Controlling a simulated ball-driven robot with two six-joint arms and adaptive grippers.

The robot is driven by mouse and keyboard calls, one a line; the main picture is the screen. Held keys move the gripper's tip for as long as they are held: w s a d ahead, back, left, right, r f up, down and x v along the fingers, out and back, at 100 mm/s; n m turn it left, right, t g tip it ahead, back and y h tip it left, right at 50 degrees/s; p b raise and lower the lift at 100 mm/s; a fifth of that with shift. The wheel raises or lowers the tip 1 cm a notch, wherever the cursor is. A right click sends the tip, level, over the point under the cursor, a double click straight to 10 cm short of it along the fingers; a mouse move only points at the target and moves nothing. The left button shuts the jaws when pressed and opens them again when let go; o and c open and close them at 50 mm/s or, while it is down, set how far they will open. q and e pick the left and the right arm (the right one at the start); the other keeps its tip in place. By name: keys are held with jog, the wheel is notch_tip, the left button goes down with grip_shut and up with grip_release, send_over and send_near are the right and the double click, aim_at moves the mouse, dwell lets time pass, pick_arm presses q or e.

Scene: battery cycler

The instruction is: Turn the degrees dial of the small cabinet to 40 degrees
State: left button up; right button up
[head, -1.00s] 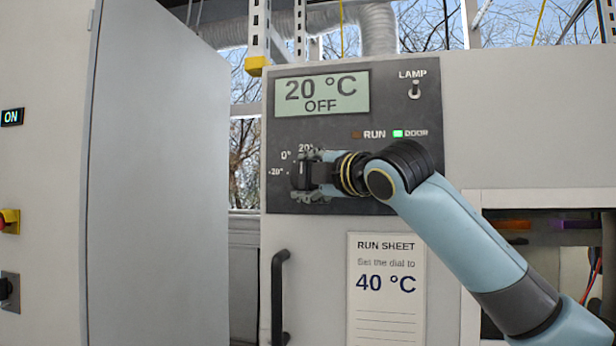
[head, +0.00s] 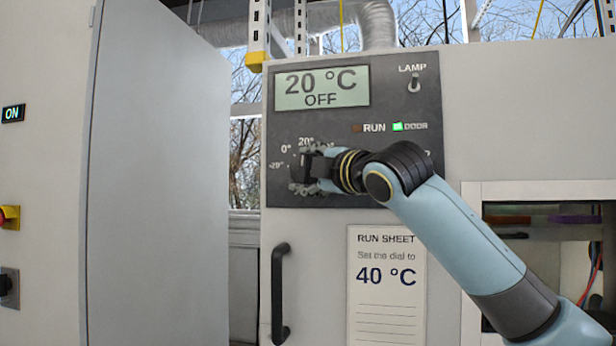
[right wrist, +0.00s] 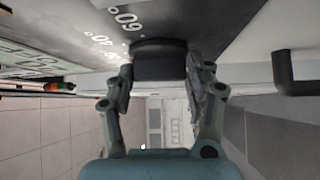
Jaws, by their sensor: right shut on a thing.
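The degrees dial (right wrist: 159,62) is a dark round knob on the dark front panel (head: 390,100) of the small cabinet. In the right wrist view it sits between my fingers, with 40° and 60° marks beside it. My right gripper (head: 308,171) is shut on the dial and covers most of it in the head view; its fingers also show in the right wrist view (right wrist: 160,85). Marks for -20°, 0° and 20° show around it. The display (head: 321,88) reads 20 °C OFF. Where the dial's pointer stands cannot be seen. My left gripper is not in view.
A run sheet (head: 386,310) below the panel says to set the dial to 40 °C. A black door handle (head: 280,295) is below left of the dial. The lamp switch (head: 414,84) is at the upper right. A large grey cabinet door (head: 160,180) stands open at left.

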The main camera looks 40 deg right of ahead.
jog(key=m+t+h+b, duration=0.1)
jog(key=m+b, duration=0.1)
jog(key=b, duration=0.2)
jog(key=f+m+t+h+b, duration=0.1)
jog(key=m+t+b, duration=0.1)
jog(key=b, duration=0.2)
jog(key=shift+w+a+m, duration=0.1)
jog(key=shift+m, duration=0.2)
jog(key=shift+r+m+t+h+b, duration=0.1)
jog(key=shift+m+t+h+b, duration=0.4)
jog(key=shift+m+b, duration=0.6)
jog(key=o, duration=1.2)
jog(key=shift+c, duration=0.2)
jog(key=v, duration=1.2)
